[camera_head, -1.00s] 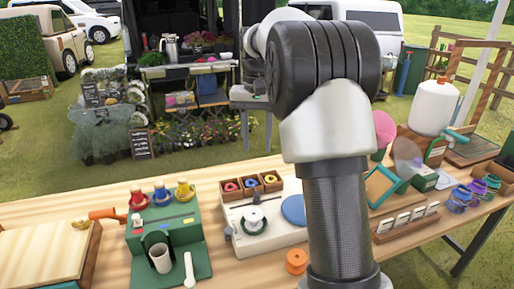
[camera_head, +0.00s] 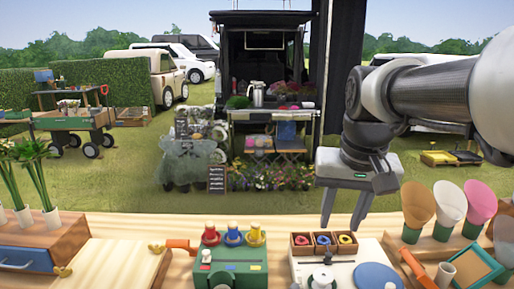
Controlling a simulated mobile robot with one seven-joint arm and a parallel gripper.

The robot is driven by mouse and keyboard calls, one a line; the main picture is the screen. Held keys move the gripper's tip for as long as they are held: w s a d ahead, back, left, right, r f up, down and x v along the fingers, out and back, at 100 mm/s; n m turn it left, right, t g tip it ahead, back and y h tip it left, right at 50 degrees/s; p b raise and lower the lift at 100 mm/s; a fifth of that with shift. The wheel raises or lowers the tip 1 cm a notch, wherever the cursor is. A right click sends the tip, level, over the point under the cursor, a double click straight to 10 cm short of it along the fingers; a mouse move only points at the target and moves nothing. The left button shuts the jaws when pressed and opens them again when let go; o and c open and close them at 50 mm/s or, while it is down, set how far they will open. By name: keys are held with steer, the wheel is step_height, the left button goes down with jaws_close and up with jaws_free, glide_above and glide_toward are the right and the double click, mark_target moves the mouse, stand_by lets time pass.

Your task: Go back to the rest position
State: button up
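My gripper (camera_head: 342,218) hangs from my arm, which comes in from the upper right. Its two dark fingers point down and stand apart with nothing between them. It appears above the back edge of the wooden table (camera_head: 115,262), to the right of the middle of the view. Below it are a white unit with a blue disc (camera_head: 377,276) and a wooden box of coloured rings (camera_head: 323,243).
A green stand with red, blue and yellow knobs (camera_head: 230,268) is left of the white unit. Coloured cones (camera_head: 449,203) stand at the right. A blue-fronted drawer box with plants (camera_head: 30,257) is at the left. Grass lies beyond the table.

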steer(key=s+a+f+n+t, duration=0.2)
steer(key=s+f, duration=0.3)
steer(key=s, duration=0.7)
step_height(320, 180, up, 15)
steer(key=p, duration=1.5)
steer(key=shift+s, duration=0.15)
steer(key=shift+a, duration=0.1)
